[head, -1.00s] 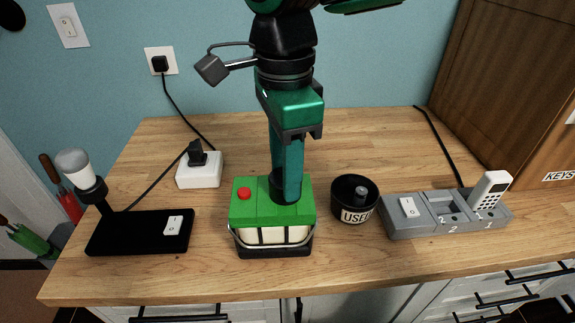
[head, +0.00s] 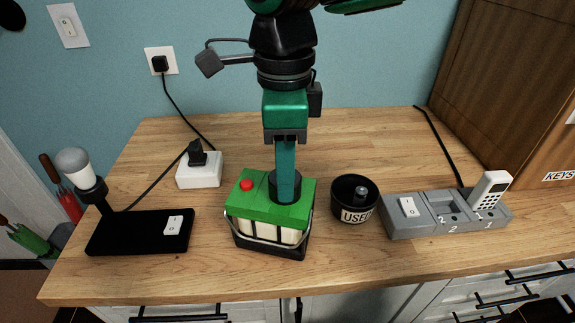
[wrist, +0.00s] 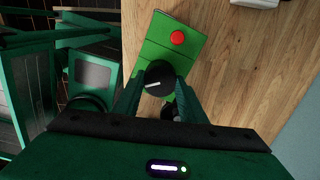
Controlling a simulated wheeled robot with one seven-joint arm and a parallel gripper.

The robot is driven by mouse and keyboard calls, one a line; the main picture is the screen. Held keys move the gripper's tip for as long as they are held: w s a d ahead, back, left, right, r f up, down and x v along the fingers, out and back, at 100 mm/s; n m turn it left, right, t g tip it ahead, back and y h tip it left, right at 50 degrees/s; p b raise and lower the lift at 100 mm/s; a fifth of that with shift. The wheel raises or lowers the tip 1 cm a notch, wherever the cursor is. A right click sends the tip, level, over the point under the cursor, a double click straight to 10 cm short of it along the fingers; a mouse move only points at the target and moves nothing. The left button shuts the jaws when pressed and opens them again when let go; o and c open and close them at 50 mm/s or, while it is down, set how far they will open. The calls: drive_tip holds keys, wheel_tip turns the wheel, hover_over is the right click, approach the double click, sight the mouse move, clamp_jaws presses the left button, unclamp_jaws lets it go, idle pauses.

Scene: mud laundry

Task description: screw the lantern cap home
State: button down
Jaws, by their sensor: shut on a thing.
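The lantern (head: 262,225) stands upright on the wooden counter, with a green top, a cream and black body, a wire handle and a red button (head: 246,185). Its round black cap (head: 285,187) sits on the green top. It also shows in the wrist view as a black disc with a pale line across it (wrist: 153,80). My gripper (head: 285,183) comes straight down from above and is shut on the cap. In the wrist view its two green fingers (wrist: 154,90) lie on either side of the cap. The cap's thread is hidden.
A black cup (head: 355,203) labelled USED, holding a small grey item, stands just right of the lantern. Further right is a grey charger dock (head: 430,222) with a handset. A black lamp base (head: 140,232) and a white power block (head: 199,169) stand to the left.

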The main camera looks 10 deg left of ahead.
drive_tip(key=shift+f, duration=0.1)
drive_tip(key=shift+m, duration=1.5)
drive_tip(key=c, duration=1)
unclamp_jaws()
drive_tip(key=shift+f, duration=0.1)
drive_tip(key=shift+c, duration=0.2)
drive_tip(key=c, duration=0.4)
drive_tip(key=shift+r, duration=0.2)
drive_tip(key=shift+r, duration=3.45)
drive_tip(key=shift+o, duration=0.3)
